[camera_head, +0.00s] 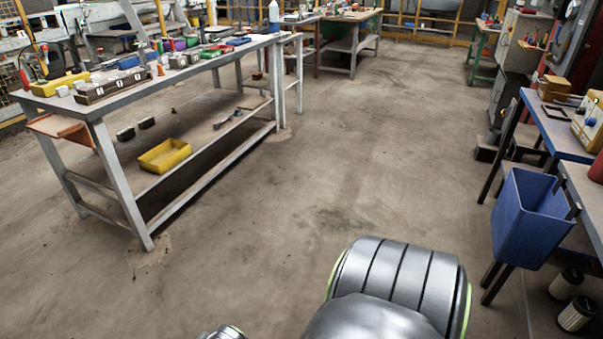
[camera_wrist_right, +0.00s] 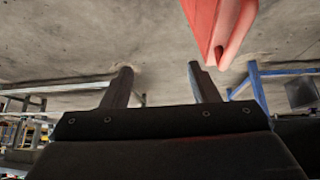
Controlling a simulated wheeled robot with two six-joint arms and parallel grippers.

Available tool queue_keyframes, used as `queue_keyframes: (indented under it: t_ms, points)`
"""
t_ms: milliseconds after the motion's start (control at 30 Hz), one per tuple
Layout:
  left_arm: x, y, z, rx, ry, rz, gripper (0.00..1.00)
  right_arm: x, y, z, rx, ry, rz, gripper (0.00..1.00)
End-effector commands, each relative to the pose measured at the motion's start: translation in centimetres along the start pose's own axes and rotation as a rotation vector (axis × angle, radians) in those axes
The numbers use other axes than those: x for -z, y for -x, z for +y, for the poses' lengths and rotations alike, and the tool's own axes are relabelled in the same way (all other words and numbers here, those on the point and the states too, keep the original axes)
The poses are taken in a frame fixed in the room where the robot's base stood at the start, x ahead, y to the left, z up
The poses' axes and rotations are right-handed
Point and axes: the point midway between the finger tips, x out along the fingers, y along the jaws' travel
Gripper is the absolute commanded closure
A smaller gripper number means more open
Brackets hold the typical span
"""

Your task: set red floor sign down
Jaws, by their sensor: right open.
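The red floor sign (camera_wrist_right: 220,28) shows only in the right wrist view, at the top right, cut off by the frame edge. It looks like a red folded panel with a narrow slot at its lower end. My right gripper (camera_wrist_right: 160,69) is open, its two dark fingers apart with nothing between them. In the head view neither the sign nor a gripper shows.
A long grey workbench (camera_head: 106,108) with tools stands at left, a yellow bin (camera_head: 164,156) on its lower shelf. At right, a blue bin (camera_head: 532,215) hangs by a table, with canisters (camera_head: 575,314) below. The concrete floor (camera_head: 330,150) between is clear.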

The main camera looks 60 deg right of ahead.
Motion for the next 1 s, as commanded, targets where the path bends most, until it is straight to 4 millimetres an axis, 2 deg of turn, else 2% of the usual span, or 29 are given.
queue_keyframes:
  t_ms: [33,167,267,300,367,400,500,533,600,700,1000]
  points:
    - [0.0,0.0,0.0,0.0,0.0,0.0,0.64,-2.3,-1.0,0.4,-0.003,0.002,-0.032,0.45]
    - [0.0,0.0,0.0,0.0,0.0,0.0,0.64,-8.6,-3.1,1.2,-0.01,0.006,-0.119,0.45]
    - [0.0,0.0,0.0,0.0,0.0,-0.001,0.64,-15.1,-4.3,2.2,-0.019,0.007,-0.205,0.45]
    - [0.0,0.0,0.0,0.0,0.0,-0.001,0.64,-18.2,-4.7,2.7,-0.022,0.007,-0.244,0.45]
    - [0.0,0.0,0.0,0.0,0.0,-0.001,0.64,-22.9,-4.8,3.3,-0.027,0.005,-0.302,0.45]
    - [0.0,0.0,0.0,0.0,0.0,-0.001,0.64,-25.9,-4.7,3.8,-0.031,0.005,-0.338,0.45]
    - [0.0,0.0,0.0,0.0,0.0,-0.001,0.64,-32.0,-3.9,4.8,-0.041,0.003,-0.41,0.45]
    - [0.0,0.0,0.0,0.0,0.0,-0.001,0.64,-33.4,-3.7,5.0,-0.043,0.002,-0.426,0.45]
    - [0.0,0.0,0.0,0.0,0.0,-0.001,0.64,-35.9,-3.1,5.3,-0.046,0.0,-0.456,0.45]
    - [0.0,0.0,0.0,0.0,0.0,-0.001,0.64,-37.8,-2.6,5.6,-0.049,-0.001,-0.478,0.45]
    - [0.0,0.0,0.0,0.0,0.0,0.0,0.64,-38.2,-2.5,5.7,-0.05,-0.002,-0.482,0.45]
